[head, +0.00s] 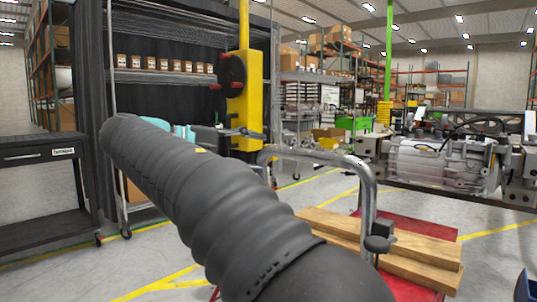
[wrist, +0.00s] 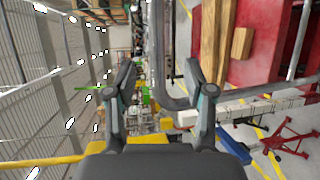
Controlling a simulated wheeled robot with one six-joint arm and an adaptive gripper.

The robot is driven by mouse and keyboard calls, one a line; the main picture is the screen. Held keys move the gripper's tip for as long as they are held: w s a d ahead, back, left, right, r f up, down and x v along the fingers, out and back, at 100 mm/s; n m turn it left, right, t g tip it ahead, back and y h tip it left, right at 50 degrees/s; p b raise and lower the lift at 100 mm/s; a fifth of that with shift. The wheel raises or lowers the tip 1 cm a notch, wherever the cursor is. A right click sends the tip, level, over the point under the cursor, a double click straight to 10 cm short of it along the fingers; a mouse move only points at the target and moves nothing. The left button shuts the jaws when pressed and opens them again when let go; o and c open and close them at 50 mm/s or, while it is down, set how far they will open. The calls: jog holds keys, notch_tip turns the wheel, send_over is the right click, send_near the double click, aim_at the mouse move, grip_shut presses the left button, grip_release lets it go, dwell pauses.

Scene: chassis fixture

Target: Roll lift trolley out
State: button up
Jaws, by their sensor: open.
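The lift trolley has a red deck (head: 405,288) carrying wooden beams (head: 335,228) and a bent grey tube handle (head: 368,190), right of my arm in the head view. My arm hides part of the trolley and handle. In the wrist view the red deck (wrist: 262,55) and beams (wrist: 214,40) are at the upper right. The handle tube (wrist: 155,50) passes beyond the gap between my fingers and bends behind the right finger. My gripper (wrist: 160,75) is open, with nothing held. I cannot tell how far the tube is from the fingertips. In the head view, my arm mostly hides the gripper.
A chassis with a large metal motor unit (head: 425,162) stands at the right. A yellow post (head: 245,100) rises behind the handle. Bare floor with yellow lines (head: 165,284) shows below.

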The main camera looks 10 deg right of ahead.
aim_at(300, 155)
jog(key=shift+s+a, duration=0.1)
jog(key=shift+a, duration=0.15)
jog(key=shift+r, duration=0.1)
jog(key=x, duration=0.6)
jog(key=p+x, duration=0.1)
jog(key=x, duration=0.6)
jog(key=shift+w+d+r, duration=0.1)
jog(key=shift+w, duration=0.15)
jog(key=shift+c, duration=0.3)
grip_shut()
